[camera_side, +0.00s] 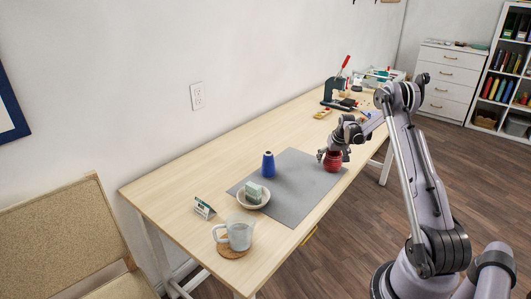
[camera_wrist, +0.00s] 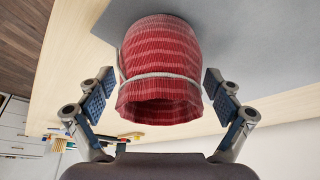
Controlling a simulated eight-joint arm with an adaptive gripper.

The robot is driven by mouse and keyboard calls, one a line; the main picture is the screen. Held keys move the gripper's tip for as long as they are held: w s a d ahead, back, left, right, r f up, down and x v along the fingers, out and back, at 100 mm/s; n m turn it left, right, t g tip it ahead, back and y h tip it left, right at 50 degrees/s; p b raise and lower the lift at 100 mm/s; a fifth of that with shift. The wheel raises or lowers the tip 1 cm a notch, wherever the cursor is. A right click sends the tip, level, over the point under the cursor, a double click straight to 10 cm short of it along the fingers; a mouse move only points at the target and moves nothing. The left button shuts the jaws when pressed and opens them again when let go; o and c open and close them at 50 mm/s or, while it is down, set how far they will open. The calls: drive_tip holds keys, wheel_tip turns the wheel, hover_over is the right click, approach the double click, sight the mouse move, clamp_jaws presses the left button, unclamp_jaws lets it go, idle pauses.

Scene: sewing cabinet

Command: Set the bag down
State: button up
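The bag (camera_side: 332,162) is red and ribbed, and appears to stand on the grey mat (camera_side: 292,205) near its far right corner. In the wrist view the bag (camera_wrist: 160,60) shows a pale tie around its neck and a dark open mouth facing me. My gripper (camera_side: 333,154) is at the bag's upper part. In the wrist view the fingers of my gripper (camera_wrist: 160,82) are spread on both sides of the bag, with a narrow gap visible on each side. The bag's underside is hidden.
A red-handled press (camera_side: 340,92) stands farther back.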

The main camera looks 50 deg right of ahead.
sight(335, 164)
drive_tip(key=shift+r, duration=0.1)
drive_tip(key=v, duration=1.1)
drive_tip(key=shift+s+r, duration=0.1)
drive_tip(key=shift+r, duration=0.25)
drive_tip(key=w+a+r+n+t, duration=0.15)
drive_tip(key=a+r, duration=0.45)
drive_tip(key=a, duration=0.7)
drive_tip(key=w+a+r+n, duration=0.1)
drive_tip(key=a+r+n, duration=0.3)
drive_tip(key=a, duration=0.8)
drive_tip(key=s+a+n+t+y, duration=0.1)
drive_tip(key=s+a, duration=0.4)
drive_tip(key=a, duration=0.6)
drive_tip(key=s+a+n+t+y, duration=0.1)
drive_tip(key=s+a+n+y, duration=0.1)
drive_tip(key=s+a, duration=0.4)
drive_tip(key=a, duration=0.5)
drive_tip(key=shift+s, duration=0.3)
